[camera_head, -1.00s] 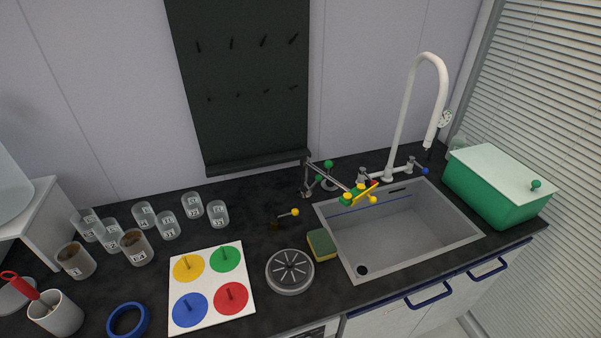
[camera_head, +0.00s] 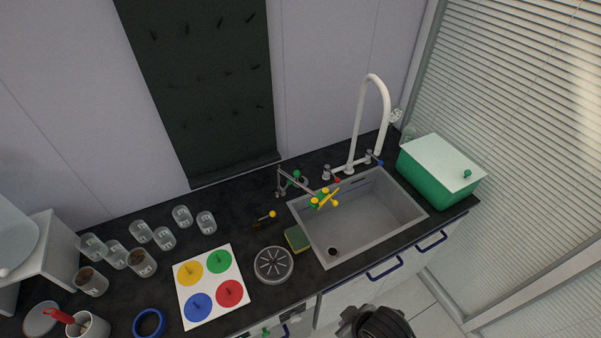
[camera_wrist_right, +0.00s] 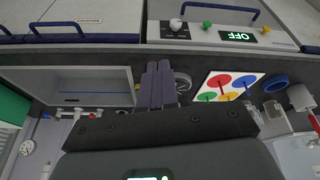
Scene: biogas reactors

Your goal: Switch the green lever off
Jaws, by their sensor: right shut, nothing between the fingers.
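A small green-tipped lever (camera_head: 266,331) shows on the counter's front panel at the bottom edge of the head view. In the right wrist view a green knob (camera_wrist_right: 207,24) sits on that panel (camera_wrist_right: 190,37), between a white knob (camera_wrist_right: 176,23) and a yellow one (camera_wrist_right: 266,29). A display (camera_wrist_right: 236,36) beside it reads OFF, upside down. My right gripper (camera_wrist_right: 158,68) is shut and empty, apart from the panel. My left gripper is out of view.
The sink (camera_head: 415,213), sponge (camera_head: 297,238), round drain-like disc (camera_head: 273,264) and coloured-disc board (camera_head: 237,311) lie on the dark counter. Blue drawer handles (camera_head: 385,268) stick out from the front.

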